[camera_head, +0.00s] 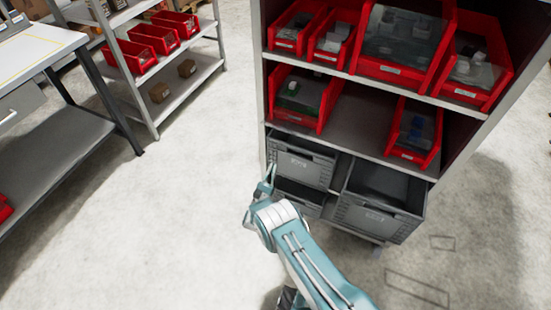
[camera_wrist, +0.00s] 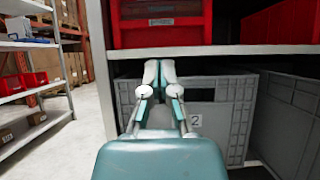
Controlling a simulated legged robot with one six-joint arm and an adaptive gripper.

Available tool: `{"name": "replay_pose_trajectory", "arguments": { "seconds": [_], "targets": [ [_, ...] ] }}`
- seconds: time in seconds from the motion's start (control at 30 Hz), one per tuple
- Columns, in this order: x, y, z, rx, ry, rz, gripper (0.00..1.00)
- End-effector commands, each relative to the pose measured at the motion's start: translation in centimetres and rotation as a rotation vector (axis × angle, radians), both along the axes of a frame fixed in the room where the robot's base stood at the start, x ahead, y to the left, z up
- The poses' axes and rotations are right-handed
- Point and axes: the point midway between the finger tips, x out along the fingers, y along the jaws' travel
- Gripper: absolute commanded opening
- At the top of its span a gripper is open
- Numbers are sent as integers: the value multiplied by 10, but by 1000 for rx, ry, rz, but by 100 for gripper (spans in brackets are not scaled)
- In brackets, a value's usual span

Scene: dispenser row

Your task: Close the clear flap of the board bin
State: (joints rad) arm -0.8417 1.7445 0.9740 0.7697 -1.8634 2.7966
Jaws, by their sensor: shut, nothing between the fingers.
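A red bin (camera_head: 296,98) with green contents stands at the left of the middle shelf; it looks like the board bin. A clear panel seems to cover part of its front, but its exact angle is hard to tell. In the wrist view a red bin front (camera_wrist: 160,35) with a label shows at the top, above the shelf edge, its flap out of frame. My gripper (camera_head: 268,172) is shut and empty, at the left front of the rack, below the red bin's level. In the wrist view its fingertips (camera_wrist: 159,66) are together before a grey crate.
Grey crates (camera_head: 372,215) fill the bottom level, the right one sticking forward. More red bins (camera_head: 403,40) stand on the upper shelf, and one (camera_head: 415,133) at middle right. The shelf edge (camera_wrist: 225,50) crosses above my fingers. Floor left of the rack is clear.

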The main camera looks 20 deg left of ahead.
Motion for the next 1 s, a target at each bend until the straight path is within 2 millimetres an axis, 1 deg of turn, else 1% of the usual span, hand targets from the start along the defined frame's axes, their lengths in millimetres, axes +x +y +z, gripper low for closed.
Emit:
{"name": "replay_pose_trajectory", "arguments": {
  "seconds": [0.03,0.1,0.4,0.53,0.63,0.8,1.0],
  "targets": [
    [9,-1,6,2,-2,-3,0],
    [20,-3,13,1,-1,-3,0],
    [67,-6,44,2,-1,-3,0],
    [71,-5,63,0,-1,-1,0],
    [73,-5,74,0,-1,0,0],
    [74,-6,82,-1,0,-1,0],
    [74,-6,82,-1,0,-1,0]
  ]
}}
